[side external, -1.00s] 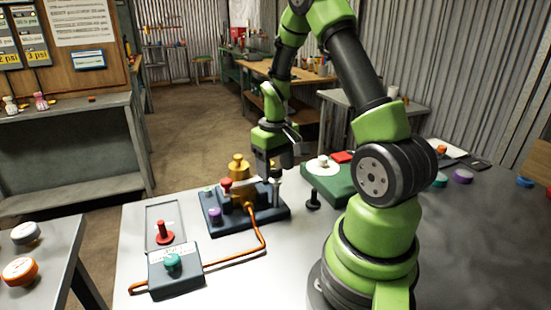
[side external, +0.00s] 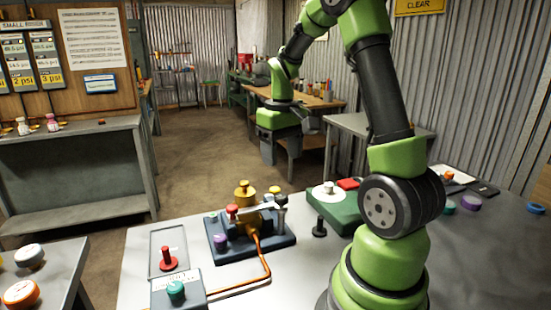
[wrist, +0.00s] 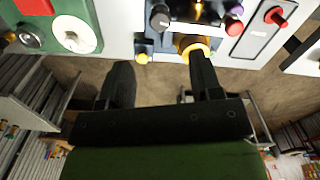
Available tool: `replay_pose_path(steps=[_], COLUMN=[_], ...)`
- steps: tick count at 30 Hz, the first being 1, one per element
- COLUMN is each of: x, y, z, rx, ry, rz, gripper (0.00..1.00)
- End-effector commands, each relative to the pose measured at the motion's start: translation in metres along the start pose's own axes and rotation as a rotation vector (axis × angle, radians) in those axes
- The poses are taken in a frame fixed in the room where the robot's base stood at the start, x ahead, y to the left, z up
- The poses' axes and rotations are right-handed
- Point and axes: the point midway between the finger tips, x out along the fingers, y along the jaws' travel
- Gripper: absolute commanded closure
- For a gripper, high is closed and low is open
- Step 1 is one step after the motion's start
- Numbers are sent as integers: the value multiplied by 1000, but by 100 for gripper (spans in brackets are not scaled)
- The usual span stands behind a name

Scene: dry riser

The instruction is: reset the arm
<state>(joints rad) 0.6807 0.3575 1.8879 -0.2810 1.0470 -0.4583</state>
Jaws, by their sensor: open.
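My gripper (side external: 284,150) hangs above and beyond the far edge of the white table (side external: 140,262) in the side view, clear of the brass fitting. In the wrist view my gripper (wrist: 160,82) has its two dark fingers spread apart with nothing between them. The brass fitting (side external: 245,195) stands on a dark blue base (side external: 272,245) with a red knob (side external: 232,211), a purple knob (side external: 219,241) and a silver-grey post. An orange hose (side external: 266,268) runs from it toward a grey box with a teal knob (side external: 176,290).
A green box (side external: 335,212) with a white dial stands right of the fitting, with a black knob (side external: 319,227) beside it. A red plunger (side external: 168,258) stands on a grey plate at the left. Side benches stand left and behind. The air around my gripper looks clear.

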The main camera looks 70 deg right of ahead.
Motion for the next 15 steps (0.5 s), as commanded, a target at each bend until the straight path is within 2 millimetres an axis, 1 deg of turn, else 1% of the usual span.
replay_pose_path(steps=[4, 7, 8, 11, 12, 14, 15], x=[-1, -11, -17, -40, -50, -65, -73], y=[-1, -13, -19, -47, -60, -80, -91], z=[0, 4, 6, 20, 29, 44, 57], rx=[-1, -10, -14, -35, -46, -61, -69], ry=[4, 35, 53, 133, 171, 230, 267], rz=[-1, -5, -7, -29, -44, -75, -101], gripper=[41, 41, 41, 41, 41, 41, 41])
